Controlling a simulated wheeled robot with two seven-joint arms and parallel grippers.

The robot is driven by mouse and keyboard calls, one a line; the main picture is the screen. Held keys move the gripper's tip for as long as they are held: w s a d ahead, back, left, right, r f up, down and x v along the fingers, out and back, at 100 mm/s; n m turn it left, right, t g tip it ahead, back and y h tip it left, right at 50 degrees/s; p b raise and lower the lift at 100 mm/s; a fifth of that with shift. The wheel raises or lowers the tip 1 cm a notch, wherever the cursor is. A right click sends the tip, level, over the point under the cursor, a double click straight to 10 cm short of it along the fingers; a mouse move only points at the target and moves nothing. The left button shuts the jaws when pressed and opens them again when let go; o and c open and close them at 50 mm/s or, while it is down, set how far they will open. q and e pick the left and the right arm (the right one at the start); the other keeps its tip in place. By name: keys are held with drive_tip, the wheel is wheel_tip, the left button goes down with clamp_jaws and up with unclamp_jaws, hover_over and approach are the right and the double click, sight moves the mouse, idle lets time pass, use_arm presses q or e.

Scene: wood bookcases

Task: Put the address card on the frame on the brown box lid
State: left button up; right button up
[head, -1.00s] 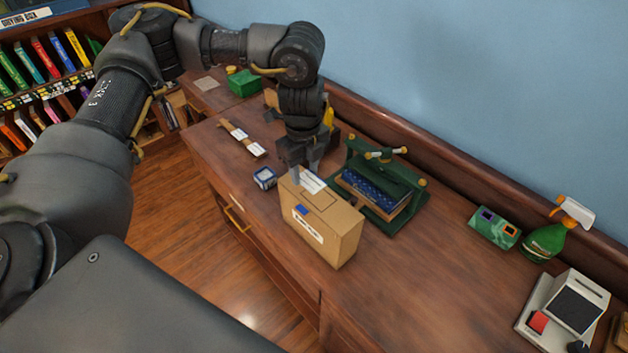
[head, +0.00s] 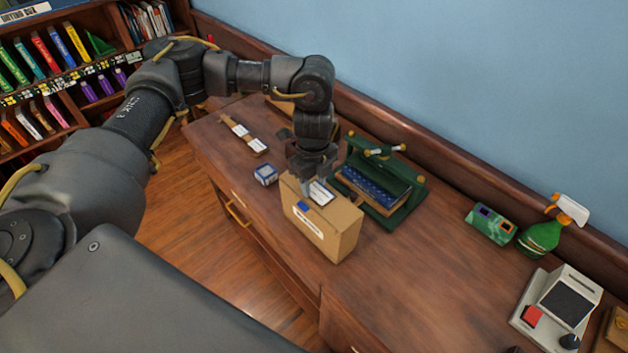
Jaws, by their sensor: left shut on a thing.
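The brown box (head: 335,236) stands upright on the wooden desk, with a white label on its front and a small blue patch at its lid's front edge. My left gripper (head: 311,185) points down over the lid, shut on the white address card (head: 321,192). The card lies over the lid's middle, low against it; I cannot tell whether it touches. The frame on the lid is hidden under the card and the fingers. My right gripper is not in view.
A green press (head: 382,190) stands close behind the box. The desk right of the box is clear up to a green card box (head: 490,223) and spray bottle (head: 543,238).

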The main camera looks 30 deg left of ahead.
sight(314, 188)
use_arm(q)
drive_tip(key=shift+s+f, duration=0.4)
drive_tip(key=shift+f, duration=0.3)
drive_tip(key=o, duration=1)
drive_tip(key=shift+d+b, duration=0.1)
drive_tip(key=shift+b, duration=0.2)
drive_tip(key=shift+c, duration=0.2)
drive_tip(key=shift+o, duration=0.3)
drive_tip(key=shift+r+p, duration=0.3)
drive_tip(key=shift+r, duration=0.2)
wheel_tip(314, 188, up, 12)
drive_tip(key=b, duration=0.2)
drive_tip(key=shift+w+r, duration=0.2)
drive_tip(key=shift+w, duration=0.15)
